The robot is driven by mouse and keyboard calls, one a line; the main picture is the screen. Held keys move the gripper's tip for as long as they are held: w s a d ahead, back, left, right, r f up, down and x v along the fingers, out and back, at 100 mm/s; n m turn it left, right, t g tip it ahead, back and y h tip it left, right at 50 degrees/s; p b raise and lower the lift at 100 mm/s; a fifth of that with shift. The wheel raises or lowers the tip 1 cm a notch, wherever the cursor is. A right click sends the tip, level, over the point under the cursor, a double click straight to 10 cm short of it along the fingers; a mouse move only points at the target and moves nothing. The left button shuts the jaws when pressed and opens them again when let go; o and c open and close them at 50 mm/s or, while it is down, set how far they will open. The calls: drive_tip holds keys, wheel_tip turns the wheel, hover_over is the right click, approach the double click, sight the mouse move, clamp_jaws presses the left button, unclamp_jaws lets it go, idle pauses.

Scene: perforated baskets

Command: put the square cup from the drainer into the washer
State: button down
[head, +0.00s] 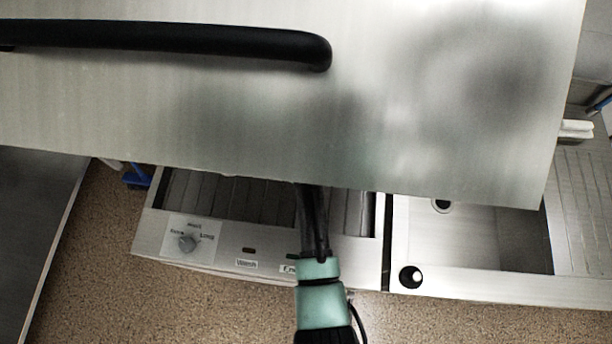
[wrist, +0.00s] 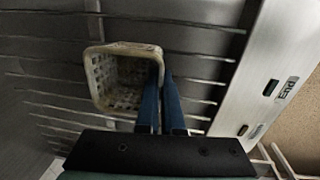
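The square cup (wrist: 112,52) is a pale, worn, perforated basket, seen open side up in the wrist view. My gripper (wrist: 162,76) has its two blue fingers close together on the cup's right wall, one inside and one outside. The cup is over the dark slatted floor of the washer (wrist: 210,45). I cannot tell whether it touches the slats. In the head view the washer (head: 150,233) has a knob and labels on its front, and my arm reaches in over it. A large metal panel hides my gripper and the cup there.
The metal panel with a black handle (head: 170,38) covers the upper head view, above the washer opening. A sink (head: 470,283) is to the right of the washer. A dark metal surface (head: 30,220) stands at the left. Speckled floor (head: 95,270) shows between.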

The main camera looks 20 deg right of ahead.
drive_tip(key=shift+f, duration=0.8)
drive_tip(key=shift+f, duration=0.2)
drive_tip(key=c, duration=1.1)
unclamp_jaws()
drive_tip(key=shift+o, duration=0.2)
drive_tip(key=shift+r, duration=0.15)
wheel_tip(320, 180, up, 12)
drive_tip(key=s, duration=0.1)
drive_tip(key=shift+s+a, duration=0.15)
drive_tip(key=shift+a, duration=0.1)
